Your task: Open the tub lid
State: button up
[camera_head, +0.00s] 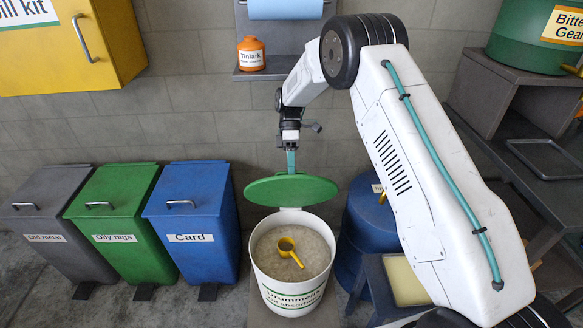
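The white tub (271,283) stands at the lower middle, with a "Drummels" label on its front. Its round green lid (290,190) is raised at the back of the tub, leaving the mouth uncovered. Pale grains (268,255) fill the tub, and a yellow scoop (290,250) lies on them. My gripper (291,168) points down at the lid's far edge, its teal fingers at or just behind that edge. The fingers overlap in this view, so I cannot tell their spacing or whether they touch the lid.
Grey (40,230), green (105,222) and blue (190,225) bins stand left of the tub. A blue drum (370,220) stands close on its right, with a low stand before it. A wall shelf (270,73) holds an orange jar (251,53). A yellow cabinet (100,40) hangs upper left.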

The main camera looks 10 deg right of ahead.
jog(key=shift+r, duration=0.1)
jog(key=s+r, duration=0.2)
jog(key=s, duration=0.6)
jog(key=s+d+r, duration=0.1)
jog(key=s+r, duration=0.1)
jog(key=s, duration=0.6)
jog(key=shift+d+r, duration=0.2)
jog(key=shift+r, duration=0.15)
